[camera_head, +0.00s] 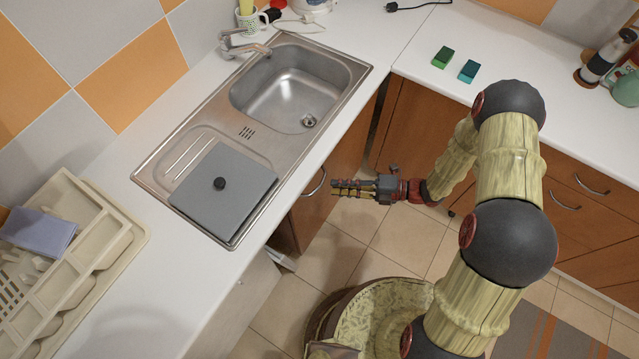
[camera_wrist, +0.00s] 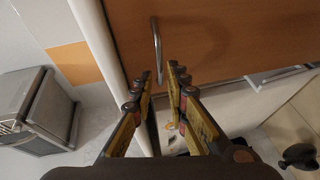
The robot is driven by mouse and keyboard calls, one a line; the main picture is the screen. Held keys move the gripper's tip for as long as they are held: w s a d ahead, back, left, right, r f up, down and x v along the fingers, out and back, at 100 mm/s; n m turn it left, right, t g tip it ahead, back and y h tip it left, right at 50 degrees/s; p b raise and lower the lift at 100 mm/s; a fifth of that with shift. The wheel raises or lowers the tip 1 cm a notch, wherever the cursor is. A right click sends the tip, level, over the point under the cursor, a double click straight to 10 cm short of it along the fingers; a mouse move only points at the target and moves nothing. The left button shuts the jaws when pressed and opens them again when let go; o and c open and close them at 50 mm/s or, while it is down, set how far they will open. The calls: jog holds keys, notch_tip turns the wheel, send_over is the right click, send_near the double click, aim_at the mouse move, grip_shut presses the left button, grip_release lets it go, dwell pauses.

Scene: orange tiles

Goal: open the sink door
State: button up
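The sink door (camera_head: 300,218) is a brown wooden panel under the counter, below the steel sink (camera_head: 290,85). It looks shut. Its curved metal handle (camera_head: 315,183) faces the room. My gripper (camera_head: 334,187) points left at the door, just right of the handle. In the wrist view the door (camera_wrist: 225,40) fills the upper part. The handle (camera_wrist: 156,40) runs up and down there. My gripper's fingers (camera_wrist: 160,72) are apart, and the handle's lower end shows in the gap between them. I cannot tell whether a finger touches it.
The white counter (camera_head: 195,265) overhangs along the left, with a grey square lid (camera_head: 225,190) on the sink. A dish rack (camera_head: 90,250) stands at the lower left. Drawers (camera_head: 580,195) line the right side. Tiled floor (camera_head: 385,235) lies open below my gripper.

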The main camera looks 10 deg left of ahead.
aim_at(320, 185)
jog(key=a, duration=0.3)
jog(key=a+f+b, duration=0.1)
jog(key=a, duration=0.2)
jog(key=shift+s+a+f, duration=0.1)
jog(key=shift+a+f, duration=0.05)
jog(key=shift+c, duration=0.9)
grip_shut()
